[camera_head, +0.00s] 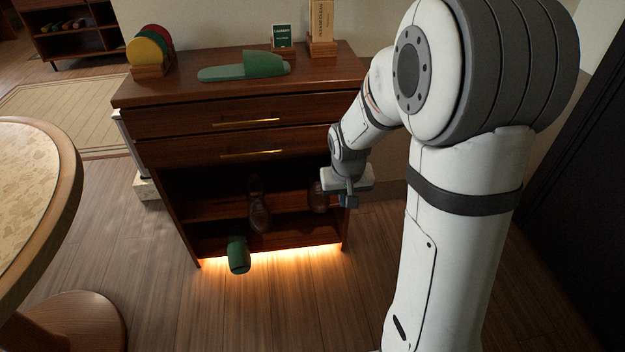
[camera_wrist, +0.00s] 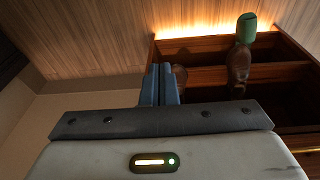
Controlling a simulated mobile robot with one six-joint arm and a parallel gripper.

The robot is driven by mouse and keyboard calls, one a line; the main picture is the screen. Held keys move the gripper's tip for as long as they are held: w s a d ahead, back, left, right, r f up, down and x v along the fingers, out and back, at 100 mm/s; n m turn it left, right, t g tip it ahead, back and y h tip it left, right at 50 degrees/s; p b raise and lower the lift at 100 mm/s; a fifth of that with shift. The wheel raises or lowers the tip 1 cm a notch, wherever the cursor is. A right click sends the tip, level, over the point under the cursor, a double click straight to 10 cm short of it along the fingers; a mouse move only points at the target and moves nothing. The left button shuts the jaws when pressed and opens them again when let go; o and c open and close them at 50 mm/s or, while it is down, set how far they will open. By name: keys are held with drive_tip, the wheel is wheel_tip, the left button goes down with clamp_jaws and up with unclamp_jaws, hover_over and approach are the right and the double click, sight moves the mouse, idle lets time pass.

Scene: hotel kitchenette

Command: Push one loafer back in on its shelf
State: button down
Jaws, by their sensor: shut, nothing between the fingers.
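A brown loafer (camera_head: 259,206) lies on the middle shelf of the dark wooden cabinet (camera_head: 150,152), its near end at or past the shelf's front edge. It also shows in the wrist view (camera_wrist: 238,64), which looks upside down. A second brown loafer (camera_head: 318,197) is on the same shelf farther right, just left of my gripper (camera_head: 349,200) and partly hidden by it. In the wrist view this loafer (camera_wrist: 180,74) shows just beside the fingers. My gripper (camera_wrist: 160,86) is shut and empty, at the cabinet's right front. I cannot tell whether it touches the loafer.
A green slipper (camera_head: 238,255) sticks out from the lowest shelf, above the lit floor. Another green slipper (camera_head: 245,67), a rack of coloured discs (camera_head: 150,49) and small signs (camera_head: 282,38) stand on top.

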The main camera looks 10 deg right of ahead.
sight(318, 203)
drive_tip(key=w+f, duration=1)
drive_tip(key=f, duration=0.5)
drive_tip(key=w+a+f+t+p, duration=0.1)
drive_tip(key=w+f, duration=0.8)
drive_tip(key=f, duration=0.6)
drive_tip(key=shift+w+a+y, duration=0.15)
drive_tip(key=shift+w+y, duration=0.15)
drive_tip(key=shift+w, duration=0.05)
drive_tip(key=shift+f, duration=0.1)
